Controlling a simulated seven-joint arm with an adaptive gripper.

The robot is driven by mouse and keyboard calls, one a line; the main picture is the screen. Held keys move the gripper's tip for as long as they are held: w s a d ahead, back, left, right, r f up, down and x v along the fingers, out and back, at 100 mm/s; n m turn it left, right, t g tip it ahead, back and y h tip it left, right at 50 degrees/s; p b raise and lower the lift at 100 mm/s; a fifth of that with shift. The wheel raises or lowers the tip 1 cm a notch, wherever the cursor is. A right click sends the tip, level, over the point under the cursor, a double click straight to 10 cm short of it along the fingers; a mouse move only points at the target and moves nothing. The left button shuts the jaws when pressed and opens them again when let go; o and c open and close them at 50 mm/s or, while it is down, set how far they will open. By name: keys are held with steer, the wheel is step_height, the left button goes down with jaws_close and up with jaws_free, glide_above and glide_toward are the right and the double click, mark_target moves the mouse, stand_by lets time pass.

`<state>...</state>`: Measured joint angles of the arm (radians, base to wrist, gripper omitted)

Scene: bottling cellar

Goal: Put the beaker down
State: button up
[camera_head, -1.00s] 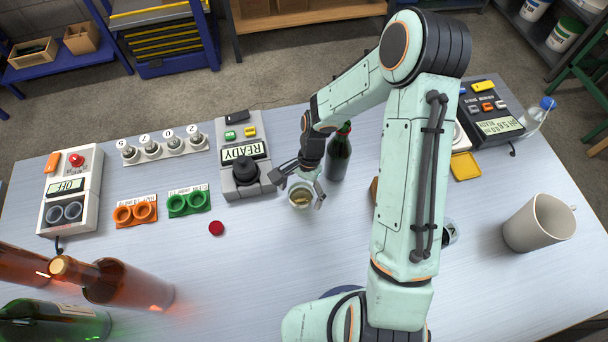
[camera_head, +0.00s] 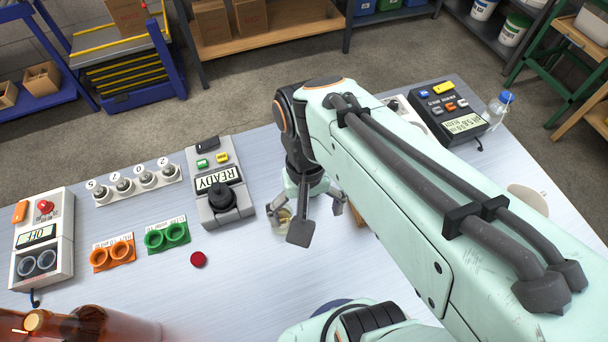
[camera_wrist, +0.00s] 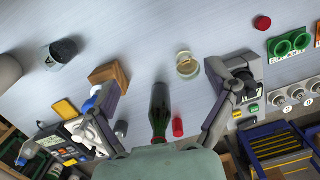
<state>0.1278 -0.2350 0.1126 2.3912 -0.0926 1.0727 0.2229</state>
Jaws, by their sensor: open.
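A small glass beaker (camera_wrist: 188,65) with a little amber liquid stands upright on the table in the wrist view. In the head view the beaker (camera_head: 283,219) is partly hidden behind a finger of my gripper (camera_head: 306,212). In the wrist view my gripper (camera_wrist: 164,80) is open, its fingers wide apart with nothing held. The beaker lies beyond the fingertips, closer to the right one, and looks clear of both. A second glass vessel (camera_wrist: 60,54) with dark contents lies toward the left of the wrist view; my arm hides it in the head view.
A dark green bottle (camera_wrist: 160,108) stands between my fingers' lines in the wrist view, beside a red item (camera_wrist: 178,127). A wooden block (camera_wrist: 108,74) is by the left finger. The READY device (camera_head: 219,188) stands left of the gripper. Table around the red disc (camera_head: 198,259) is clear.

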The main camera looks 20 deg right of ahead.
steer(key=s+r+n, duration=0.1)
steer(key=s+n, duration=0.2)
steer(key=s, duration=0.3)
steer(key=shift+a+t+y, duration=0.3)
steer(key=shift+a+t, duration=0.05)
steer(key=shift+t, duration=0.05)
steer(key=shift+r, duration=0.1)
stand_by(0.6)
